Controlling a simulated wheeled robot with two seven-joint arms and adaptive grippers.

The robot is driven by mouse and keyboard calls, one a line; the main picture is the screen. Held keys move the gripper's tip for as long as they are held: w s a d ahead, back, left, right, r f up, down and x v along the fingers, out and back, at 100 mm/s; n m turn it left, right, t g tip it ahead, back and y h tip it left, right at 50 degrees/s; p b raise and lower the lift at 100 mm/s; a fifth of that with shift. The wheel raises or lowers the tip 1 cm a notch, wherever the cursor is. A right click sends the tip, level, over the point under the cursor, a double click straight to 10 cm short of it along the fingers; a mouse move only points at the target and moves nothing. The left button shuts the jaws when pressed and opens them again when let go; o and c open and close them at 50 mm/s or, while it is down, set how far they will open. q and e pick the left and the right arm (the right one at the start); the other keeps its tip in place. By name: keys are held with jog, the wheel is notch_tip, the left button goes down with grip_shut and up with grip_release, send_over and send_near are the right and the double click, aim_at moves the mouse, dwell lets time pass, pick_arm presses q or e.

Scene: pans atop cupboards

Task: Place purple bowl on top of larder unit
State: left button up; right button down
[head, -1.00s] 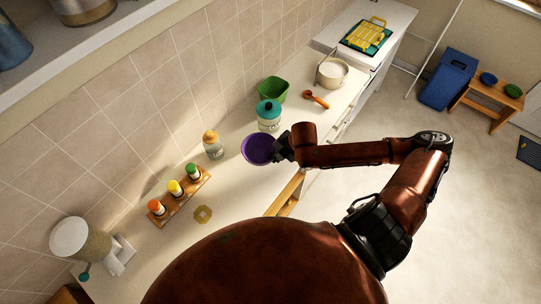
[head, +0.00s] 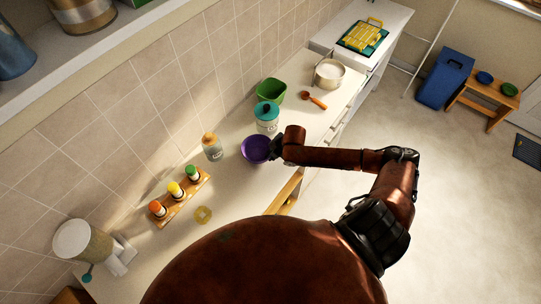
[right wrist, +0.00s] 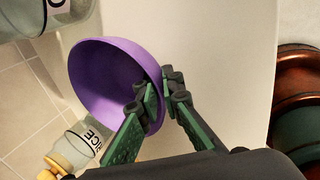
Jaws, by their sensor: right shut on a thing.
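The purple bowl (head: 255,149) is at the counter's front half, beside the teal-lidded jar. My right gripper (head: 277,149) is at its right side. In the right wrist view, my right gripper (right wrist: 157,98) is shut on the rim of the purple bowl (right wrist: 100,75), with one finger inside and one outside. The bowl's open side is tilted in that view. I cannot tell whether it touches the counter or hangs just above it. My left gripper is out of view. I cannot tell which unit is the larder unit.
A shelf with pots (head: 110,35) is at upper left.

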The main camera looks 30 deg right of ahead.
jog(key=shift+f, duration=0.1)
jog(key=c, duration=2.1)
grip_release()
jog(key=v, duration=1.2)
